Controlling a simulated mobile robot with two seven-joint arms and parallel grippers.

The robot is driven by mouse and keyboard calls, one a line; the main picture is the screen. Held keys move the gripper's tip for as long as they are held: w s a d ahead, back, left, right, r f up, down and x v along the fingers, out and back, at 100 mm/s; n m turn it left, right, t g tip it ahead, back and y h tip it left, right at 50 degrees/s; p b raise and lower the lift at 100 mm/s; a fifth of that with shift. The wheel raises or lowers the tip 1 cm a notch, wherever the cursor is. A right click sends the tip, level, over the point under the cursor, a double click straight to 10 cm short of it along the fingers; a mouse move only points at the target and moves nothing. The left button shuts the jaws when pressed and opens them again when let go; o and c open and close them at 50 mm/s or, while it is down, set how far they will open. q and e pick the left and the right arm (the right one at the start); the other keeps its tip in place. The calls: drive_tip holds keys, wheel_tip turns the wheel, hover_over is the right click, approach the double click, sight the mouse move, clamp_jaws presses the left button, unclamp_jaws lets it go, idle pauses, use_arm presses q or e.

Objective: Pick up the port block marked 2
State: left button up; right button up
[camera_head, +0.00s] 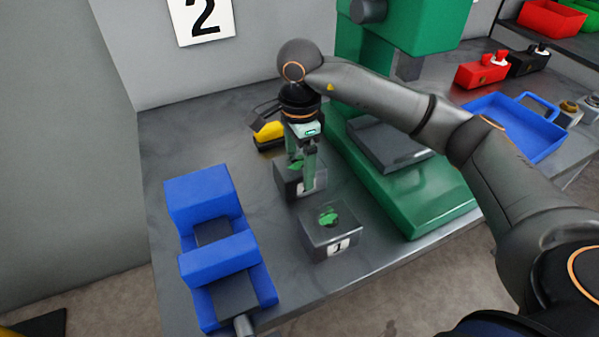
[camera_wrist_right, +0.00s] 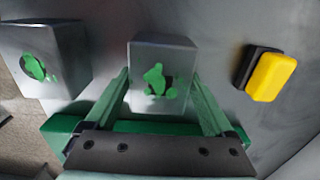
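Two dark grey port blocks with green shapes on top stand on the bench. The front block (camera_head: 325,238) carries a label 1. The rear block (camera_head: 285,184) has a label mostly hidden behind a finger, so I cannot read its number. My right gripper (camera_head: 305,176) points down over the rear block. In the right wrist view the gripper (camera_wrist_right: 160,80) is open, its fingers spread to either side of the rear block (camera_wrist_right: 145,58); I cannot tell whether they touch it. The front block (camera_wrist_right: 70,60) sits to the left there. My left gripper is not in view.
A blue vise-like fixture (camera_head: 212,195) stands at left, a green press (camera_head: 430,205) at right. A yellow and black object (camera_head: 268,132) lies behind the blocks and shows in the wrist view (camera_wrist_right: 270,77). A blue tray (camera_head: 530,150) and a red block (camera_head: 480,72) are farther right. A wall sign reads 2 (camera_head: 203,18).

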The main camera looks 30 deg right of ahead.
clamp_jaws()
drive_tip(key=shift+w+r, duration=0.1)
drive_tip(key=shift+r, duration=0.05)
idle(0.4)
drive_tip(key=shift+r, duration=0.15)
